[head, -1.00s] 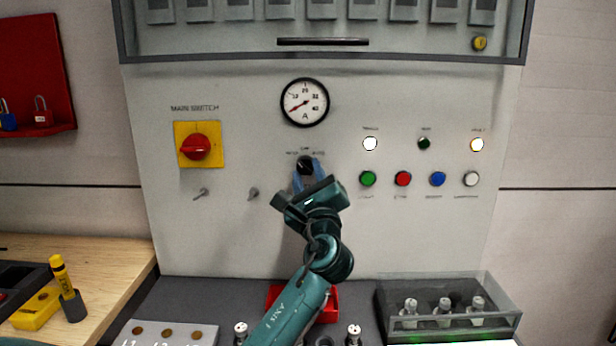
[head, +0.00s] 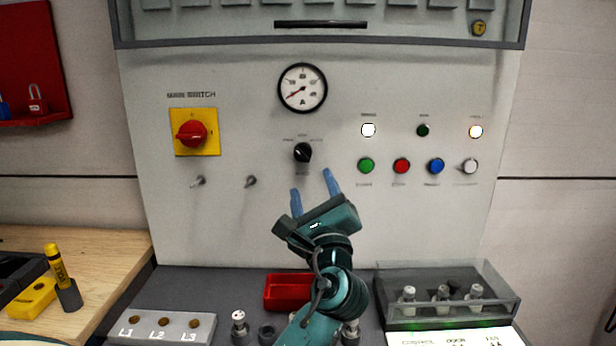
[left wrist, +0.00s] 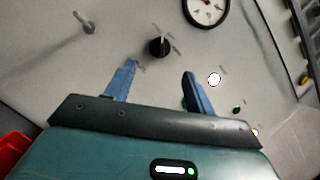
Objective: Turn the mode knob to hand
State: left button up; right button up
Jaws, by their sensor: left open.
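The black mode knob (head: 302,152) is on the grey panel below the round gauge. Its pointer mark is small, and the label text around it is too blurred to read surely. It also shows in the left wrist view (left wrist: 159,47), beyond the fingertips. My left gripper (head: 311,184) is below the knob in the head view, with its two blue fingers spread apart and empty. In the left wrist view my left gripper (left wrist: 160,72) has the knob lying between and beyond its fingers, not touching. My right gripper is not in view.
The red main switch (head: 191,134) on its yellow plate and two small toggles (head: 250,181) are left of the knob. Coloured push buttons (head: 401,166) and lamps (head: 423,130) are to the right. A red tray (head: 288,292) and clear-lidded box (head: 446,298) stand below.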

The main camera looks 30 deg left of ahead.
pick_arm(q)
jog(key=v, duration=0.5)
jog(key=shift+s+b, duration=0.1)
jog(key=shift+b, duration=0.25)
